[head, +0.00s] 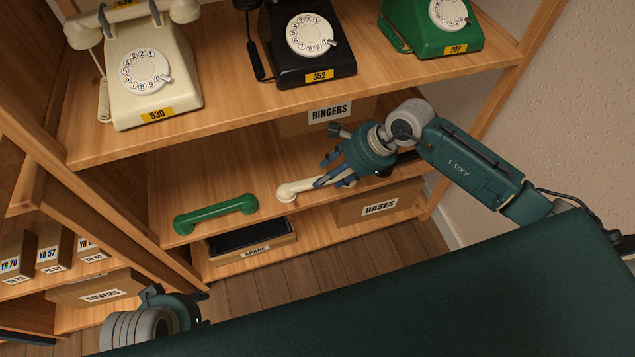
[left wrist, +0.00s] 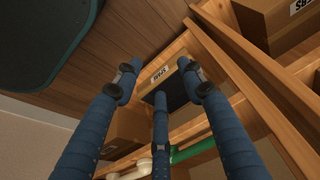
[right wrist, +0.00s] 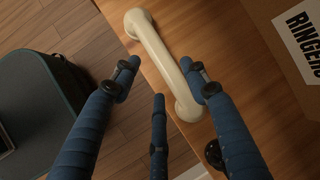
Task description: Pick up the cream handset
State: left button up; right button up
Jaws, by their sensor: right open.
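The cream handset (head: 295,188) lies on the middle shelf, partly hidden by my right gripper (head: 334,170) in the head view. In the right wrist view the cream handset (right wrist: 158,50) lies diagonally beyond the fingers, its lower end behind the right-hand finger. My right gripper (right wrist: 158,85) is open and empty; I cannot tell if it touches the handset. My left gripper (head: 185,302) is low at the left in the head view. In the left wrist view its fingers (left wrist: 160,85) are spread and empty, with the cream handset (left wrist: 140,170) far off at the bottom.
A green handset (head: 215,213) lies left on the same shelf. The RINGERS box (head: 300,124) stands behind. Cream (head: 150,90), black (head: 312,60) and green (head: 435,28) phones stand on the shelf above. The SPARE box (head: 275,244) and BASES box (head: 350,214) are below.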

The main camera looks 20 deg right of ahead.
jog(key=x, duration=0.5)
jog(key=shift+s+d+b, duration=0.1)
jog(key=shift+b, duration=0.3)
pick_arm(q)
jog(key=v, duration=0.3)
jog(key=shift+r, duration=0.25)
jog(key=shift+f, duration=0.1)
pick_arm(e)
jog(key=c, duration=1.1)
